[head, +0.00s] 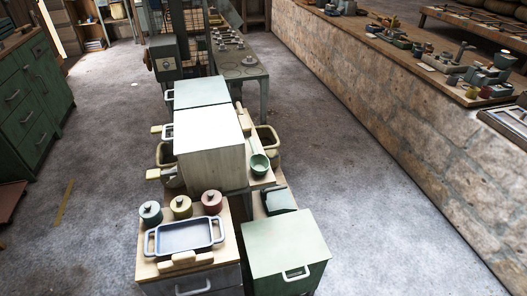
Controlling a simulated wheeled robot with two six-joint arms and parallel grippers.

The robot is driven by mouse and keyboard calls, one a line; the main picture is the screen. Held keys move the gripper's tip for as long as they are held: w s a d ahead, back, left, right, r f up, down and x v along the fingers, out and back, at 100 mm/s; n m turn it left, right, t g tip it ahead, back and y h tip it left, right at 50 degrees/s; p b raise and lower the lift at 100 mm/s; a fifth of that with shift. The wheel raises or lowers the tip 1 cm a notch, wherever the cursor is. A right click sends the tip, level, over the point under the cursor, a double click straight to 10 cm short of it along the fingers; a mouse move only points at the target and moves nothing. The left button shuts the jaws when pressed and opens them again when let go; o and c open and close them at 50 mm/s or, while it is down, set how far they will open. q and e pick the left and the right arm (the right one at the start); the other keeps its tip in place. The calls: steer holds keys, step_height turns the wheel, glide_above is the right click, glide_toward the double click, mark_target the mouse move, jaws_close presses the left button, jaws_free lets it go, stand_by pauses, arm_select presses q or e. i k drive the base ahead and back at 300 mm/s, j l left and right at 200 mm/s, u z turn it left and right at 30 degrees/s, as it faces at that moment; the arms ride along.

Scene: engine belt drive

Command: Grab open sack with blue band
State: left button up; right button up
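I cannot make out an open sack with a blue band anywhere in the head view. Brown rounded shapes (490,17) lie on a wooden rack at the top right, cut by the picture edge. They are too small and dark to tell whether they are sacks or carry a band. A small tan object (118,11) on the shelving at the top left is also unclear. Neither of my grippers shows in this view.
A blue tray (184,236) and small lidded pots (181,206) stand on a near cabinet. A green box (285,250) and a pale box (209,150) are beside and behind. A stone-sided counter (400,110) runs along the right. Grey floor (340,190) is clear between.

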mark_target(269, 139)
steer(key=l+z, duration=0.15)
steer(key=z, duration=0.2)
steer(key=i+l+z, duration=0.2)
steer(key=l, duration=0.3)
steer(key=i+l+z, duration=0.2)
steer(key=l, duration=0.25)
steer(key=i+l+z, duration=0.25)
steer(key=l, duration=0.15)
steer(key=i+l+z, duration=0.2)
steer(key=i+l+u, duration=0.15)
steer(key=i, duration=0.3)
steer(key=i+l+u, duration=0.15)
steer(key=i+l, duration=0.15)
steer(key=i+l+u, duration=0.15)
steer(key=i+l, duration=0.15)
steer(key=i, duration=0.25)
steer(key=i+j+u, duration=0.2)
steer(key=i+u, duration=0.65)
steer(key=i, duration=0.2)
steer(key=i+l+u, duration=0.1)
steer(key=i+u, duration=0.3)
steer(key=i, duration=0.15)
